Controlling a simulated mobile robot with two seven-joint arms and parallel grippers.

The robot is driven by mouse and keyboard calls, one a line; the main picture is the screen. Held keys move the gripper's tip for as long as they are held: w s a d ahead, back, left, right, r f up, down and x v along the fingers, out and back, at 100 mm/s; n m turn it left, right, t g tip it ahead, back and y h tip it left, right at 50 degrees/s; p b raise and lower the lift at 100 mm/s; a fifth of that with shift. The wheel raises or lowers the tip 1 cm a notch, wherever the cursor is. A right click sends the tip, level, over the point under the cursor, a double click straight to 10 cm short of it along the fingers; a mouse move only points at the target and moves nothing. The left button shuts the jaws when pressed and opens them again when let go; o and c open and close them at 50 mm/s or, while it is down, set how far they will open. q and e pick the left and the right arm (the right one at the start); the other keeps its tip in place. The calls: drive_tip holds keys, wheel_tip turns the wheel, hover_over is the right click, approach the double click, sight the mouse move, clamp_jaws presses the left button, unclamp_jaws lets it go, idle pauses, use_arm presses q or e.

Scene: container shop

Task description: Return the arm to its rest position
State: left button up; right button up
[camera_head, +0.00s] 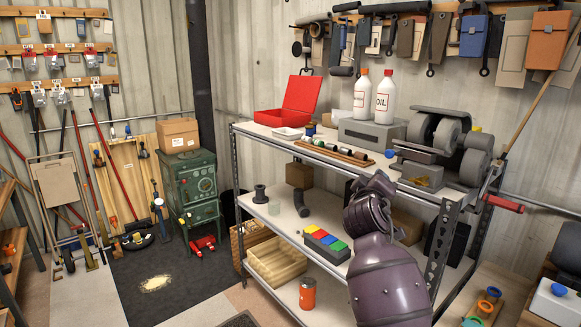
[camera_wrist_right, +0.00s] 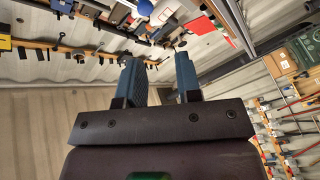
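My right arm (camera_head: 385,270), purple-grey, rises from the bottom edge of the head view in front of the metal shelf unit. Its upper end is at about the height of the middle shelf. I cannot make out its fingers in the head view. In the right wrist view my right gripper (camera_wrist_right: 159,72) shows two blue-grey fingers standing apart with nothing between them. That view looks toward the corrugated wall and hanging tools, turned over. My left arm and left gripper are not in view.
The shelf unit (camera_head: 240,128) stands close to my right arm. On it are a red toolbox (camera_head: 297,108), two white bottles (camera_head: 374,96), a grey bench grinder (camera_head: 442,150) and a case with coloured lids (camera_head: 326,244). A green stove (camera_head: 190,187) stands behind left.

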drive_tip(key=s+d+f+m+y, duration=0.15)
drive_tip(key=s+f+y, duration=0.25)
drive_tip(key=s+f, duration=0.55)
drive_tip(key=s+f+m+y, duration=0.25)
drive_tip(key=s+f, duration=0.35)
drive_tip(key=f, duration=0.6)
drive_tip(key=s+d+f+g, duration=0.2)
drive_tip(key=s+f, duration=0.7)
drive_tip(key=s, duration=0.4)
drive_tip(key=s+d+f+m+g, duration=0.1)
drive_tip(key=s+d+f+g, duration=0.2)
drive_tip(key=s+f, duration=0.7)
drive_tip(key=s, duration=0.2)
drive_tip(key=shift+s+d, duration=0.3)
drive_tip(key=shift+s, duration=0.05)
